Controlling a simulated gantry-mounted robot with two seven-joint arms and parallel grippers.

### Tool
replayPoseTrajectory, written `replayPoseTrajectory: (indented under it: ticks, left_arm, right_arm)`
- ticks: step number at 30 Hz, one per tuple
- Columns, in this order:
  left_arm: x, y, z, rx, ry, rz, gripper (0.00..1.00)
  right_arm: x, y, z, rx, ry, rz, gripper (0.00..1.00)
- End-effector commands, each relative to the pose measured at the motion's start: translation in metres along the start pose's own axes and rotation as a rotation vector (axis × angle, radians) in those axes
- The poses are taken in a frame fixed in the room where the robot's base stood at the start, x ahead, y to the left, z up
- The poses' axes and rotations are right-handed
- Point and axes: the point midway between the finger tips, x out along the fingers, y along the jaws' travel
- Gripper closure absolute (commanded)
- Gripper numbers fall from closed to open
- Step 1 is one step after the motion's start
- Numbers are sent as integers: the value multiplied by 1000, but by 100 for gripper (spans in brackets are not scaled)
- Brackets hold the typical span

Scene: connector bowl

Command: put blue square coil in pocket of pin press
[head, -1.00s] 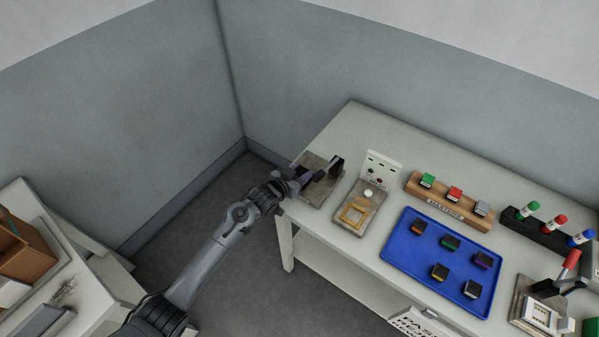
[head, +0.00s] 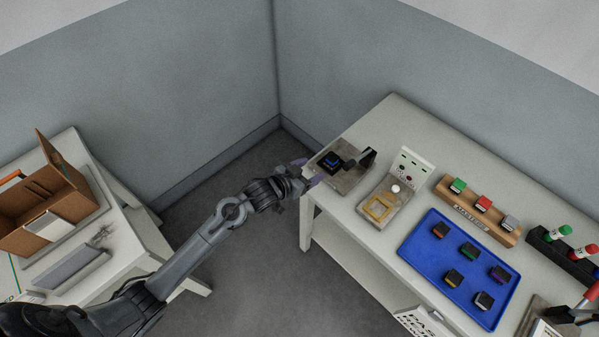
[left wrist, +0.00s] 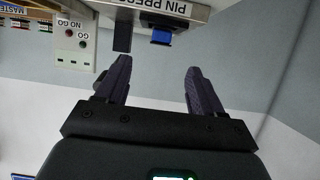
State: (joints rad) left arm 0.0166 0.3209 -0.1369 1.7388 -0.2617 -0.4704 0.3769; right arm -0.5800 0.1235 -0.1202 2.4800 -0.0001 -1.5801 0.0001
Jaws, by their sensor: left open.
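The blue square coil (head: 332,160), a dark block with blue on it, sits on the pin press (head: 352,178) at the table's far left corner. I cannot tell how deep it sits in the pocket. In the left wrist view the blue part of the coil (left wrist: 161,38) shows beside the PIN PRESS label, on the press (left wrist: 180,10). My left gripper (head: 311,172) is open and empty at the press's left edge, apart from the coil. Its two spread fingers (left wrist: 158,82) also show in the left wrist view. My right gripper is not in view.
A GO/NO GO gauge stand (head: 405,172) stands right of the press. A blue tray (head: 430,262) with several dark coils and a wooden MASTERS block (head: 463,215) lie farther right. A second table (head: 150,250) with a brown box (head: 50,200) is at left.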

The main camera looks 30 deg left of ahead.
Motion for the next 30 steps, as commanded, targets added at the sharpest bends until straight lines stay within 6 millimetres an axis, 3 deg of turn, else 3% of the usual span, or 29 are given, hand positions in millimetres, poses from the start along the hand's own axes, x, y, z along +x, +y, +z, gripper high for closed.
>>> replayPoseTrajectory:
  ticks: [5, 8, 11, 18, 22, 25, 30]
  left_arm:
    - [-12, 4, 4, 1, -18, -6, 33]
    - [-26, 13, 20, 6, -81, -29, 33]
    - [-56, 28, 44, 11, -197, -65, 33]
    - [-168, 65, 101, -7, -568, -121, 33]
    - [-224, 79, 117, -29, -733, -115, 33]
    - [-253, 87, 123, -42, -816, -104, 33]
    - [-271, 91, 125, -50, -868, -94, 33]
  right_arm:
    - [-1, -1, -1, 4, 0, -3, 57]
    - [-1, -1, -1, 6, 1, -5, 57]
    - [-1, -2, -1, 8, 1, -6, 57]
    - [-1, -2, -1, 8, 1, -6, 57]
    - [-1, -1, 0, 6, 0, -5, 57]
    - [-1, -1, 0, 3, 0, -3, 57]
    - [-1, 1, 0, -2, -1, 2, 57]
